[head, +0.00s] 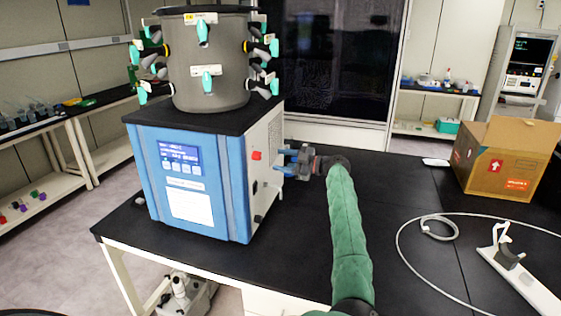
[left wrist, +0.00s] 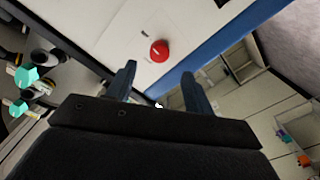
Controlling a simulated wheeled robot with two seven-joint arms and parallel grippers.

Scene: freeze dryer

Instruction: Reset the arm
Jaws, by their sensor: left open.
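My left arm, in a green sleeve, reaches forward from the bottom of the head view. Its gripper (head: 290,162) is at the right side panel of the blue and white freeze dryer (head: 190,190). In the left wrist view the two blue fingers of this gripper (left wrist: 160,85) are spread apart with nothing between them. A red knob (left wrist: 159,50) on the white panel lies just beyond the fingertips; it also shows in the head view (head: 257,155). I cannot tell whether the fingertips touch the panel. My right gripper is in neither view.
The freeze dryer carries a grey chamber (head: 208,65) with several teal-handled valves. On the black table (head: 310,235), a cardboard box (head: 500,165), a cable (head: 400,240) and a white stand (head: 520,270) lie to the right. The table between dryer and box is mostly clear.

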